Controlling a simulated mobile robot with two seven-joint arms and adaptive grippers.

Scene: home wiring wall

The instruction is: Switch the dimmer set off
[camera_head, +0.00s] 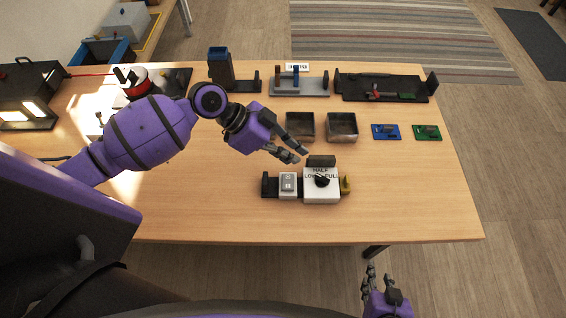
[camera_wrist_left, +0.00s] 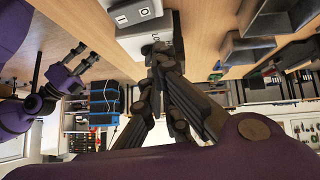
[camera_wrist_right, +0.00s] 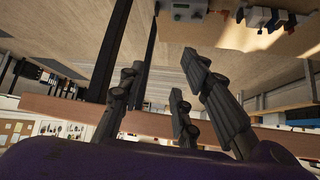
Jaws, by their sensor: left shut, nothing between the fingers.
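The dimmer set stands near the front middle of the table: a white box with a black knob (camera_head: 322,180) marked LOW, HALF and FULL, and a smaller white rocker switch (camera_head: 288,184) to its left. The switch also shows in the left wrist view (camera_wrist_left: 135,13). I cannot tell the knob's pointer direction or which side of the rocker is pressed. My left gripper (camera_head: 294,153) is shut and empty, behind and above the set; its fingertips look close to the dimmer box in the left wrist view (camera_wrist_left: 140,42). My right gripper (camera_head: 377,280) is open and empty, off the table's front edge.
Two metal bins (camera_head: 342,126) stand behind the set. Blue (camera_head: 386,132) and green (camera_head: 427,132) boards lie to the right. A red spool (camera_head: 135,82), a lamp box (camera_head: 30,95) and several fixtures line the back. The table's front right is clear.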

